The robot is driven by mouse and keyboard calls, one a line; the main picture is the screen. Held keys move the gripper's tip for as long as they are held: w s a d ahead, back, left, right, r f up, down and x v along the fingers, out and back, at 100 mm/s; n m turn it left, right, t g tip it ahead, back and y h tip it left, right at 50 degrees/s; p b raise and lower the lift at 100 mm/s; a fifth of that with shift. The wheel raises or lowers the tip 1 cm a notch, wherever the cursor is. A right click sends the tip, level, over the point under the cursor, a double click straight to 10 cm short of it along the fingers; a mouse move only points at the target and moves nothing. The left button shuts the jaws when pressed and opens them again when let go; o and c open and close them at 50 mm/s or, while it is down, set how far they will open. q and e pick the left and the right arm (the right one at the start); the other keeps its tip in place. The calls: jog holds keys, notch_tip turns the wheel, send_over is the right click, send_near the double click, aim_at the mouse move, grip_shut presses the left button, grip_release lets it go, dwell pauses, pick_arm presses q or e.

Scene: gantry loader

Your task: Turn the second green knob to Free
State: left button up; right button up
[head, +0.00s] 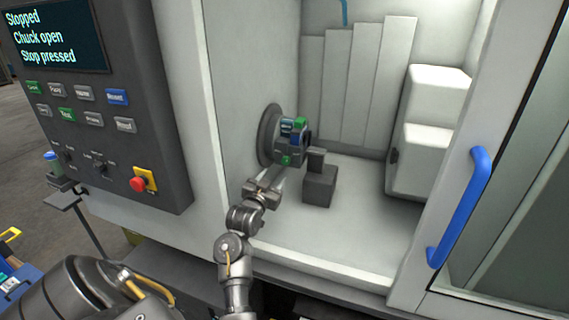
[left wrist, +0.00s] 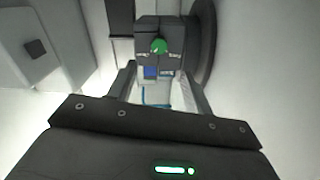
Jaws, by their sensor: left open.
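The chuck (head: 269,136) is on the left inner wall of the machine, with dark jaw blocks bearing green and blue parts. One green knob (head: 287,160) is on the block low on the chuck's front; another green part (head: 302,123) is higher up. In the left wrist view a round green knob (left wrist: 158,46) sits on a dark block, with small labels at both sides that I cannot read. My left gripper (head: 279,179) is open and empty just below and in front of the lower knob; its fingers (left wrist: 158,80) stand apart, short of the block.
A dark stepped block (head: 319,188) stands on the machine floor right of my gripper. The control panel (head: 160,110) reads "Stopped", "Chuck open", "Stop pressed". A door with a blue handle (head: 460,207) is at the right. White housings (head: 430,158) fill the inner right side.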

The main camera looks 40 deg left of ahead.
aim_at(285, 162)
pick_arm(q)
jog(key=p+x, duration=0.1)
jog(key=x, duration=0.7)
jog(key=shift+w+a+p, duration=0.15)
jog(key=shift+w+p, duration=0.2)
jog(key=shift+p, duration=0.05)
jog(key=shift+w+a+f, duration=0.1)
jog(key=shift+w+a, duration=0.05)
jog(key=shift+w, duration=0.35)
pick_arm(e)
jog(key=shift+w+r, duration=0.25)
jog(key=shift+r, duration=0.3)
jog(key=shift+w+r, duration=0.25)
jog(key=shift+r, duration=0.3)
pick_arm(q)
jog(key=c, duration=1)
jog(key=shift+o, duration=0.2)
pick_arm(e)
jog(key=shift+s, duration=0.1)
